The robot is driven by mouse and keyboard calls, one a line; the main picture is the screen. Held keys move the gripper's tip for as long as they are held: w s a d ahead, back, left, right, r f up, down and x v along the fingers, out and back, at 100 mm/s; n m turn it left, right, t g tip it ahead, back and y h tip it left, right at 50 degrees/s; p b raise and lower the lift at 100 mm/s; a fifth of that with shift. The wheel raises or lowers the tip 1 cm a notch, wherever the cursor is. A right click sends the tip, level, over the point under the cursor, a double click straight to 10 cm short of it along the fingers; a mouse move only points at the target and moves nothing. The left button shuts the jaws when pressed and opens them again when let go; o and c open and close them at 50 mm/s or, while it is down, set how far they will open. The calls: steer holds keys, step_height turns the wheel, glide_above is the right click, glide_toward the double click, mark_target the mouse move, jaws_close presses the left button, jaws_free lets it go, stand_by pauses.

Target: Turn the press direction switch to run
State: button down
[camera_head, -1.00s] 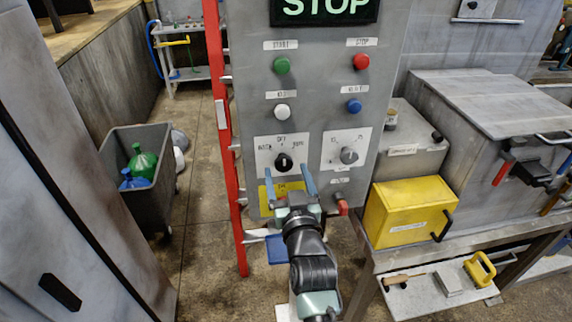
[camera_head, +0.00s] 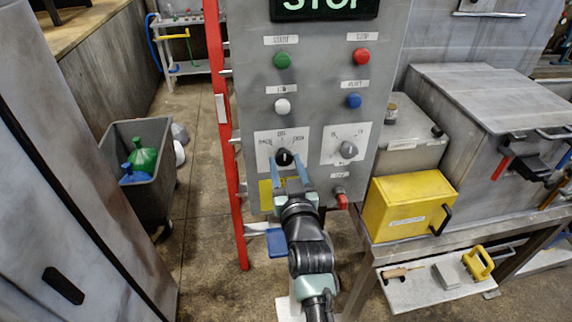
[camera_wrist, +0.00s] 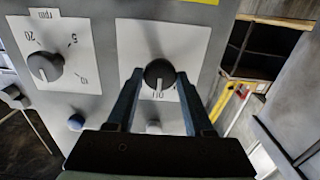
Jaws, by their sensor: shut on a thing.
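The press direction switch is a black rotary knob (camera_head: 284,157) with a white pointer line, on a white plate marked OFF at the top with a label on each side. It also shows in the wrist view (camera_wrist: 159,74), where the picture is upside down. My gripper (camera_head: 287,160) reaches up to the panel with its two blue fingers on either side of the knob. In the wrist view the fingertips (camera_wrist: 160,76) close around the knob's sides.
A second dial (camera_head: 348,150) sits right of the switch. Green, red, white and blue buttons are above, under a lit STOP sign (camera_head: 325,8). A red post (camera_head: 226,150) stands left of the panel. A yellow box (camera_head: 408,205) is on the bench at right.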

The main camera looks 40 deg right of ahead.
stand_by(0.3)
steer(key=m+b, duration=0.1)
steer(key=m, duration=0.3)
steer(key=shift+m, duration=0.4)
steer(key=m, duration=0.4)
steer(key=shift+m, duration=0.7)
steer(key=shift+c, duration=1.4)
jaws_free()
